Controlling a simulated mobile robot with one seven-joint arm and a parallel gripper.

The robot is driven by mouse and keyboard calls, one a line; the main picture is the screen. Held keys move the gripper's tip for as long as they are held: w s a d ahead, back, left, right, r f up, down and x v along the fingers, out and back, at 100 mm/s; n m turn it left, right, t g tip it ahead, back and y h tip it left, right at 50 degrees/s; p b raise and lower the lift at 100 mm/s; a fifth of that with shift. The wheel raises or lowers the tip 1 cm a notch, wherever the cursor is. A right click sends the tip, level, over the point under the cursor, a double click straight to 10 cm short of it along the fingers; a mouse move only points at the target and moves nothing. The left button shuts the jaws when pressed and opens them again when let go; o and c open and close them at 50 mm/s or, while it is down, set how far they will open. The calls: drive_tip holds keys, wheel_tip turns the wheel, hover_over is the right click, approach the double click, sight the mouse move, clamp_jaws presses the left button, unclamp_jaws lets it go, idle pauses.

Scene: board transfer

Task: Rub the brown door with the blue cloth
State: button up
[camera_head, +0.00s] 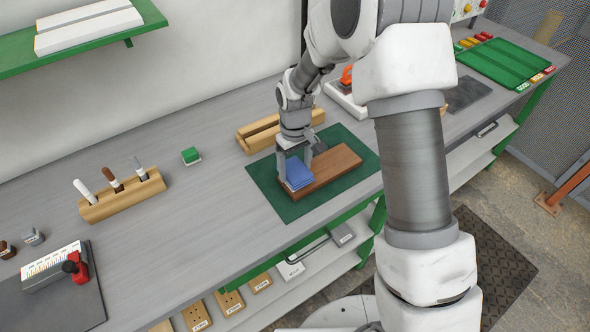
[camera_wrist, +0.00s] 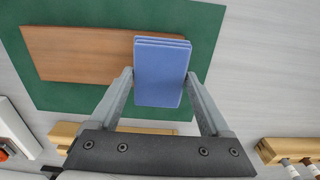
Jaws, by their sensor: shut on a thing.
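The brown door (camera_head: 335,164) is a flat wooden board lying on a dark green mat (camera_head: 361,146) on the bench. It also shows in the wrist view (camera_wrist: 85,55). The blue cloth (camera_head: 298,174) is a folded pad at the board's left end in the head view; in the wrist view the blue cloth (camera_wrist: 160,75) overlaps the board's right end. My gripper (camera_head: 296,164) is above it, with its two fingers (camera_wrist: 160,92) on either side of the cloth, shut on it. I cannot tell whether the cloth touches the board.
A wooden block with a groove (camera_head: 262,132) stands behind the mat. A green tray (camera_head: 505,62) lies far right.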

drive_tip(key=shift+a+r+p, duration=0.1)
drive_tip(key=shift+r+p, duration=1.25)
drive_tip(key=shift+r, duration=1.25)
